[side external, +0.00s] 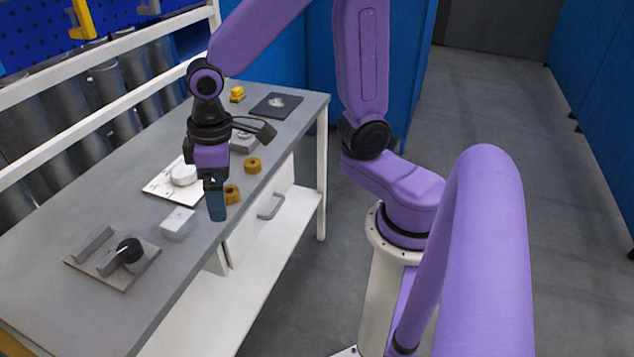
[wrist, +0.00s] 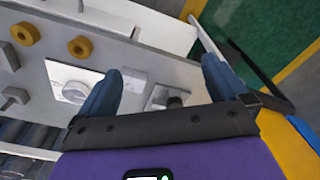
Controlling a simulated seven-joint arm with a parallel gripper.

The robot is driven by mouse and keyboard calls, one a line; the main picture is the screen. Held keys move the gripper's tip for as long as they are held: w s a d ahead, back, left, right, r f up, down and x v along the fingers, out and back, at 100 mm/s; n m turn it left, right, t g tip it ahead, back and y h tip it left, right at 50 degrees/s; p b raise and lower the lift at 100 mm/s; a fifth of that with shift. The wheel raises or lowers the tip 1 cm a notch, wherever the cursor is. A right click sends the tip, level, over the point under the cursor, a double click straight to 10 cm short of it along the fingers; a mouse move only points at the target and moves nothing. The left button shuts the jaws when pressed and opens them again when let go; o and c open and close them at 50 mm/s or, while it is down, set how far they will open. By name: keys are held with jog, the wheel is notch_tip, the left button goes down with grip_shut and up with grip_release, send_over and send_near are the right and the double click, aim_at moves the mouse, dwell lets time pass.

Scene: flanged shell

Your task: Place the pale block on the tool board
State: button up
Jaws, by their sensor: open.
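The pale block (side external: 179,224) is a small whitish box lying on the grey bench near its front edge. It also shows in the wrist view (wrist: 136,77), between my fingers as pictured. A grey board (side external: 138,272) carrying upright grey pieces and a black knob lies left of the block. A dark board (side external: 262,107) with a small pale item lies at the bench's far end. I cannot tell for sure which one is the tool board. My gripper (side external: 217,216) points down, right of the block and apart from it. In the wrist view its blue fingers (wrist: 162,66) are spread and empty.
A white plate (side external: 157,190) with a round white part lies behind the block. Two yellow rings (side external: 253,165) (side external: 231,194), a grey fixture (side external: 243,142) and a yellow piece (side external: 237,94) stand farther along. A white rail (side external: 110,87) runs along the back.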

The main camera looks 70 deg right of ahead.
jog(key=s+d+n, duration=0.2)
jog(key=s+n, duration=0.1)
jog(key=s, duration=0.5)
jog(key=s+d+r+n, duration=0.1)
jog(key=s+d+n, duration=0.2)
jog(key=s, duration=0.5)
jog(key=shift+s+d+r+g, duration=0.15)
jog(key=shift+s+d+g, duration=0.05)
jog(key=shift+s+g, duration=0.1)
